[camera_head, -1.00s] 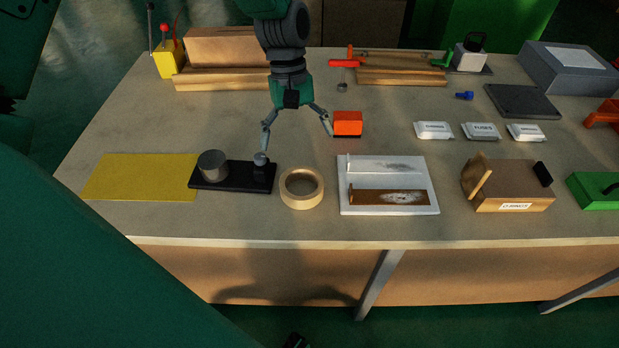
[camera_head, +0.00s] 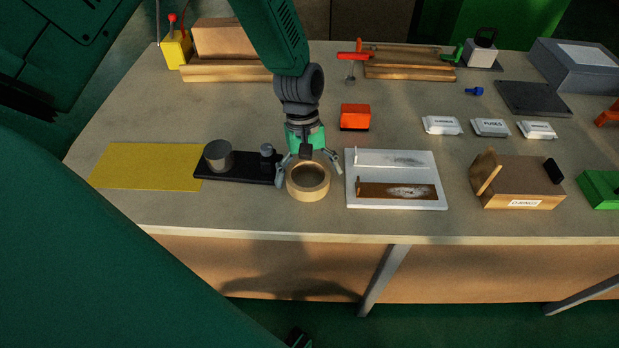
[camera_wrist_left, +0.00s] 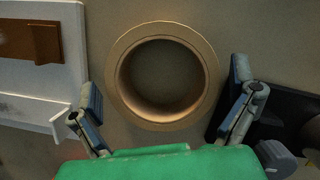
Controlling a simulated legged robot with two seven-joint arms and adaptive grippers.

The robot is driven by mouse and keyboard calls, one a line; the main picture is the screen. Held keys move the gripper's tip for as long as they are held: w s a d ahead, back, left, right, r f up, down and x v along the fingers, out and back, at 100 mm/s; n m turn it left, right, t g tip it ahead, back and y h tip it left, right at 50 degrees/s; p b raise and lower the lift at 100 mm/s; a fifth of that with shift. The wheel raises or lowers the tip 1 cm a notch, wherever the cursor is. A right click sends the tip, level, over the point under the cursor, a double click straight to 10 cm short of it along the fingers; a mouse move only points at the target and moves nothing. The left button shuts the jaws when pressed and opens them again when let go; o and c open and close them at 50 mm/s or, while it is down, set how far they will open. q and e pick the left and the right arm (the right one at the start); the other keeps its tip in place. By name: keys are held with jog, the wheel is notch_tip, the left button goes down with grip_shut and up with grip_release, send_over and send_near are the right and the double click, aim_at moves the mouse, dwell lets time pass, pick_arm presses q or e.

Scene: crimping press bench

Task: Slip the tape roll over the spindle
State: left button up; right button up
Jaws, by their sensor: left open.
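The tan tape roll (camera_head: 309,194) lies flat on the bench, its hole facing up. In the left wrist view the roll (camera_wrist_left: 165,125) shows as a full ring. My left gripper (camera_head: 311,174) is open over the roll, with one finger on each side. In the wrist view the fingers (camera_wrist_left: 166,82) stand apart from the ring, with nothing between them but the roll. Left of the roll is a black base (camera_head: 229,173) bearing a wide grey cylinder (camera_head: 218,157) and a narrower dark post (camera_head: 267,156); I cannot tell which is the spindle. My right gripper is out of view.
A white tray (camera_head: 395,203) with a brown strip lies close right of the roll. A yellow mat (camera_head: 146,167) is at left. An orange block (camera_head: 354,118) stands behind. A wooden box (camera_head: 518,186) is further right. The bench's front edge is clear.

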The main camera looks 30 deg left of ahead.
pick_arm(q)
jog(key=c, duration=1.2)
jog(key=shift+o, duration=0.2)
jog(key=shift+r, duration=0.15)
